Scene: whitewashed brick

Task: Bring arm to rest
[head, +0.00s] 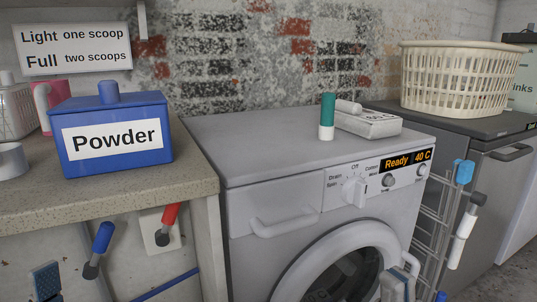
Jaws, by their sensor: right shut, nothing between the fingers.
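My right gripper (396,284) shows at the bottom edge, in front of the washing machine's round door. Only part of it is in the frame, in light grey against the grey machine. It is shut with nothing held. I do not make out my left gripper in the head view. The washing machine (262,184) stands in the middle, and its display reads "Ready" and "40 C".
A blue "Powder" box (118,166) stands on the left counter (193,180). A green-and-white tube (327,116) and a pale box (370,123) are on the machine. A cream basket (455,85) sits at right. A wire rack (433,220) stands right of the machine.

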